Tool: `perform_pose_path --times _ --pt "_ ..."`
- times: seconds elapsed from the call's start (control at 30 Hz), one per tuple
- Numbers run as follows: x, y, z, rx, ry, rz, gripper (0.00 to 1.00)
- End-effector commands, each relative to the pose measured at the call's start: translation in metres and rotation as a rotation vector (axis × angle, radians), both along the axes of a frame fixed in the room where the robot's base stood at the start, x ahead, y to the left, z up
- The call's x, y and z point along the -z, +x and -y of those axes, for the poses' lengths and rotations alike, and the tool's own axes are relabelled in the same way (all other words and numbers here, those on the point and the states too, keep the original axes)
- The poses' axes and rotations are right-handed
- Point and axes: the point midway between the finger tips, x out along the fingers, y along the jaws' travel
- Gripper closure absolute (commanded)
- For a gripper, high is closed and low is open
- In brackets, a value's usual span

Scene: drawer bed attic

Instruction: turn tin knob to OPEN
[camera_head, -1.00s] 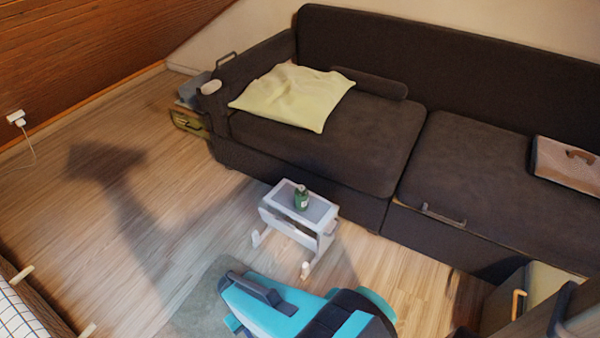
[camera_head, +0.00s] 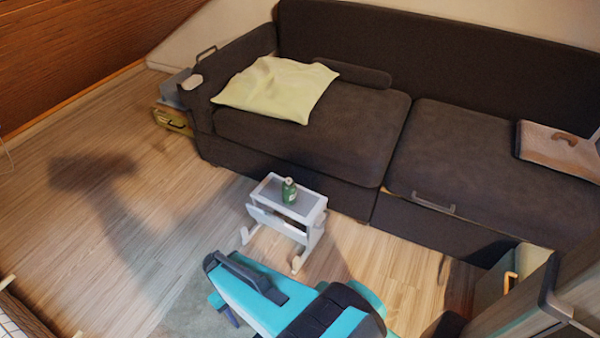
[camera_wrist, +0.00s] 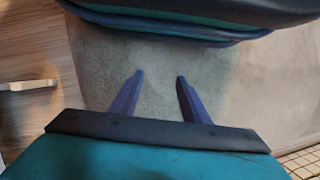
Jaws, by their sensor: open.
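No tin with a knob marked OPEN can be made out. A small green container (camera_head: 289,190) stands upright on the little white side table (camera_head: 316,218) in front of the sofa. It is too small to tell whether it is the tin or bears a knob. My gripper (camera_wrist: 160,75) is open and empty in the wrist view, its two fingers apart over a grey rug. In the head view my teal arm lies in front of the side table, nearer the camera, and its fingers are mostly hidden below it.
A dark sofa (camera_head: 300,135) with a pale yellow cloth (camera_head: 275,90) lines the back. A pinkish-brown case (camera_head: 556,148) lies on its right seat. An open drawer or box (camera_head: 525,262) is at lower right. Wooden floor (camera_head: 120,220) at left is clear.

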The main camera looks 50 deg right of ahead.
Motion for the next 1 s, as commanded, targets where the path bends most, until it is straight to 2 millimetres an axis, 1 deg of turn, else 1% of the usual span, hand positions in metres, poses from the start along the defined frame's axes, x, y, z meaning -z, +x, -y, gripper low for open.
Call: perform_pose_path --times 0.03,0.2,0.37,0.5,0.73,1.0 --pt "0.001 0.013 0.007 0.016 0.005 0.022 0.58" --pt "-0.013 0.050 0.032 0.056 0.024 0.091 0.58" --pt "-0.028 0.080 0.060 0.090 0.035 0.156 0.58" --pt "-0.043 0.104 0.086 0.119 0.040 0.213 0.58" --pt "-0.073 0.134 0.134 0.162 0.039 0.311 0.58" --pt "-0.112 0.156 0.195 0.206 0.023 0.424 0.58"
